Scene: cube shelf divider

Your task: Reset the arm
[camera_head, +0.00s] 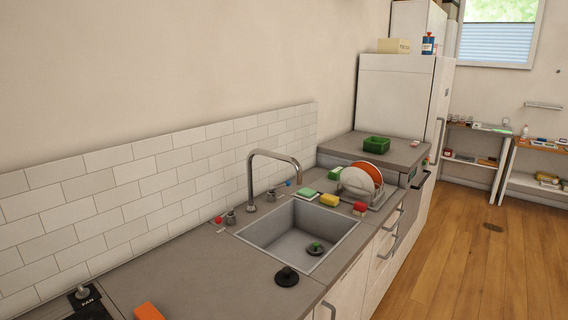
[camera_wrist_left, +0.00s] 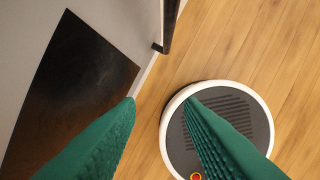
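My left gripper (camera_wrist_left: 160,100) shows in the left wrist view as two green textured fingers. They are spread apart with nothing between them, so it is open and empty. It points down over the wooden floor (camera_wrist_left: 245,45), beside a light cabinet front with a dark panel (camera_wrist_left: 65,85) at the left. A dark handle (camera_wrist_left: 168,25) stands at the top, beyond the fingertips. Neither arm nor gripper appears in the head view. My right gripper is not in view.
In the head view, a grey counter (camera_head: 190,285) holds a sink (camera_head: 285,240) with a tall faucet (camera_head: 270,155). A dish rack (camera_head: 370,185), sponges (camera_head: 330,199) and an orange block (camera_head: 148,312) are on it. A tall white cabinet (camera_head: 395,95) stands behind. The wooden floor at right is open.

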